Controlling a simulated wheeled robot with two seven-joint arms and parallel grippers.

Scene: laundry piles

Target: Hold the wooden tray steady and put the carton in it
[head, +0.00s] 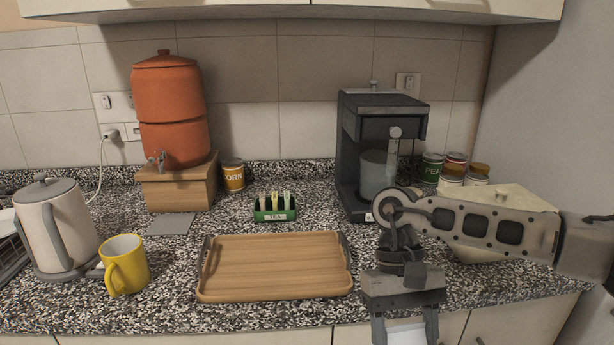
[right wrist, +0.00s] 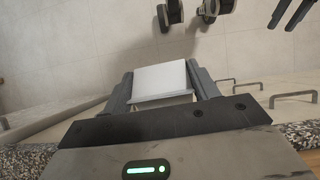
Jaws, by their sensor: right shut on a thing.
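The wooden tray (head: 275,265) lies flat and empty on the counter in the middle of the head view, with dark handles at both ends. My right gripper (head: 405,332) is at the bottom edge of the head view, in front of the counter and right of the tray. It is shut on a white boxy thing, seemingly the carton (head: 405,335). The carton also shows between the fingers in the right wrist view (right wrist: 160,80); its lower part is hidden. Two dark, spaced prongs at the right wrist view's upper right look like my left gripper (right wrist: 289,14), away from the tray.
A yellow mug (head: 125,265) and a kettle (head: 55,228) stand left of the tray. A green tea holder (head: 274,213) is behind it, and a coffee machine (head: 350,160) stands behind right. Cabinet handles (right wrist: 292,96) stick out below the counter.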

